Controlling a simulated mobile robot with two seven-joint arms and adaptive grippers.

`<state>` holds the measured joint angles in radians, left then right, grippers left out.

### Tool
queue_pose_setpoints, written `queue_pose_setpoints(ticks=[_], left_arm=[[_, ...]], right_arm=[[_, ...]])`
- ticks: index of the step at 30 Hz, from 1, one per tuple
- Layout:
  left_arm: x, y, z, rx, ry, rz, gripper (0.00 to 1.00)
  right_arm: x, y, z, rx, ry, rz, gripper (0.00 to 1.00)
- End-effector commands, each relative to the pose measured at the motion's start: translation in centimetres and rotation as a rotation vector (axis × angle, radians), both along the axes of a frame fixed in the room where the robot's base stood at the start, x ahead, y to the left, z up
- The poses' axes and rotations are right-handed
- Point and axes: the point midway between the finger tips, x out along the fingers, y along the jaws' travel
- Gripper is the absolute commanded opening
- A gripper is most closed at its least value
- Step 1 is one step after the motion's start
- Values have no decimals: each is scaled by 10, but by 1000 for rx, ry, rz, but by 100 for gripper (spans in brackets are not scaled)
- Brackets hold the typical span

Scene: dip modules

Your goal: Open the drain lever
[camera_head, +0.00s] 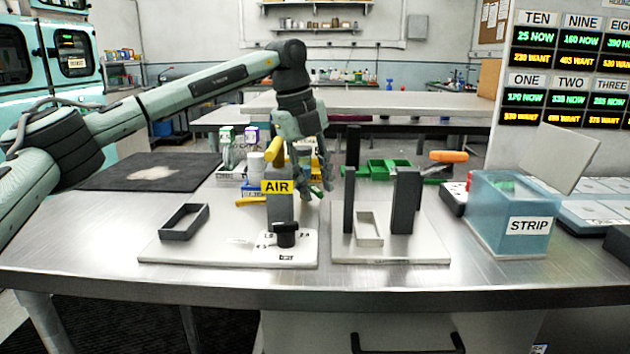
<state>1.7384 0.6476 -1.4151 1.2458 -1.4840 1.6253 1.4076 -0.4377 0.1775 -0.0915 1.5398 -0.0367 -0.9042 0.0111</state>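No label reading "drain" shows, so I cannot tell which handle is the drain lever. A yellow lever (275,152) stands at the top of the grey post labelled AIR (279,207). An orange handle (448,156) sticks out to the right at the top of a dark post (405,200) on the right-hand white plate. My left gripper (318,180) points down just right of the yellow lever and behind the AIR post. Its fingers overlap in the view, so their opening and any contact with the lever are unclear. My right gripper is out of view.
A black knob (285,234) and a dark open frame (184,221) are on the left white plate (205,252). A pale frame (369,228) sits between two dark posts. A blue STRIP tank (508,210) stands right. The metal bench front (300,287) is clear.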

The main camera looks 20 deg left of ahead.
Motion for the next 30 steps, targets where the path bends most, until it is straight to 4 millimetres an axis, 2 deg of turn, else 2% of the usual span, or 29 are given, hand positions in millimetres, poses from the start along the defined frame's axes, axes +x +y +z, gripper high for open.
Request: queue_pose_setpoints(ticks=[5, 12, 23, 30], left_arm=[[0, 0, 0, 0, 0, 0, 30], [0, 0, 0, 0, 0, 1, 0], [1, 0, 0, 0, 0, 14, 0], [4, -3, -1, 1, -1, 108, 0]], right_arm=[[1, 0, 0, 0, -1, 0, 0], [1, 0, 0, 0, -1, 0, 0], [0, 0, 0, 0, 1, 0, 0], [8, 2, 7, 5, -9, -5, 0]])
